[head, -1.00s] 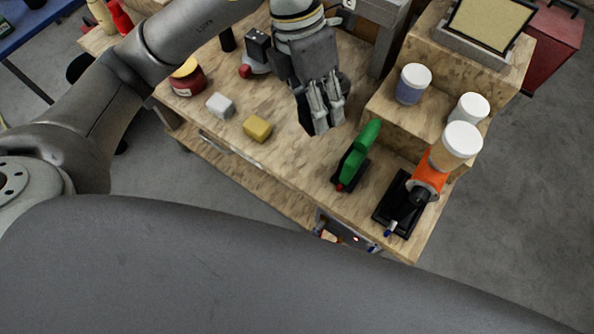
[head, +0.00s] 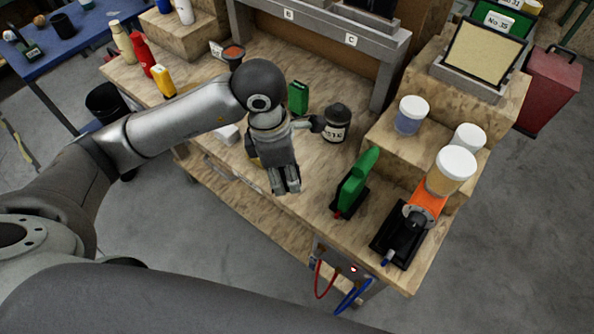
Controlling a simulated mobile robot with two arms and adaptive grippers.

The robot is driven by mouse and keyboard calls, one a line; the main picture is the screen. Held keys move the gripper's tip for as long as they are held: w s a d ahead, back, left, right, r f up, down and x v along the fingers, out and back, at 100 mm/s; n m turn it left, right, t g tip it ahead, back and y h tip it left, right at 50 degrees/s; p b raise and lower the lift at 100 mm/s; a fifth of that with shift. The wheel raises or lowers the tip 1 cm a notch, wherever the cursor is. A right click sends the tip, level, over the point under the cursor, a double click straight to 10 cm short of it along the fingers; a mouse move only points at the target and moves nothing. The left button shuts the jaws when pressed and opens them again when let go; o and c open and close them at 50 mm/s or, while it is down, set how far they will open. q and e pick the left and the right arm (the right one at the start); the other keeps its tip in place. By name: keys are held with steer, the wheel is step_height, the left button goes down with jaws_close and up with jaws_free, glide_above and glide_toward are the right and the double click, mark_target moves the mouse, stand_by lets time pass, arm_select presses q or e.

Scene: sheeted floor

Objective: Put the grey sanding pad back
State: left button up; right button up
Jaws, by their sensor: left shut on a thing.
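My left gripper (head: 286,188) is above the wooden workbench (head: 318,178), left of the green tool, with its fingers close together and pointing down. It is shut on a dark grey piece, which I take for the grey sanding pad; the fingers hide most of it, so its outline is unclear. A light grey-white block (head: 228,134) lies on the bench to the left, partly behind my arm. A yellow block (head: 253,152) beside it is mostly hidden by the gripper. My right gripper is not in view.
A green tool (head: 355,180) and an orange tool with a white-lidded cup (head: 452,170) stand at the right front. A dark labelled jar (head: 337,124) and a green box (head: 298,98) stand behind the gripper. Wooden steps (head: 388,137) hold white-lidded jars.

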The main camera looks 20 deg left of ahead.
mark_target(297, 168)
arm_select(q)
steer(key=w+f, duration=0.2)
steer(key=w+f+p, duration=0.1)
steer(key=w+f, duration=0.2)
steer(key=f, duration=0.1)
steer(key=shift+w+d+f, duration=0.1)
steer(key=shift+w+d, duration=0.2)
steer(key=shift+w, duration=0.1)
step_height(297, 168, down, 2)
steer(key=shift+p, duration=1)
steer(key=shift+f, duration=0.6)
steer(key=shift+w+f, duration=0.1)
steer(key=o, duration=0.9)
